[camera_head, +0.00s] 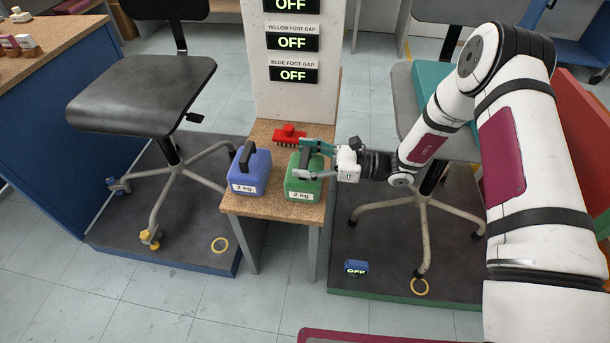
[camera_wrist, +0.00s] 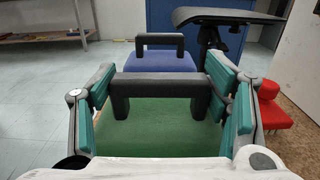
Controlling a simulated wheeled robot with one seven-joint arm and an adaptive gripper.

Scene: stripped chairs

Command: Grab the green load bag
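The green load bag (camera_head: 304,186), marked 2 kg, stands upright on the small wooden-topped stand between the two chairs. Its green body also fills the middle of the wrist view (camera_wrist: 160,128), with its black handle (camera_wrist: 160,86) running across the picture. My gripper (camera_head: 312,160) is at the bag's top, reaching in from the right. Its teal-padded fingers are spread wide, one at each end of the handle in the wrist view (camera_wrist: 161,80). I cannot tell whether the pads touch the handle.
A blue load bag (camera_head: 250,172) stands left of the green one. A red brush-like block (camera_head: 289,136) lies behind. A white panel (camera_head: 295,90) with OFF displays rises at the back. A black chair (camera_head: 143,95) stands left; the stand's front edge (camera_head: 270,213) is close.

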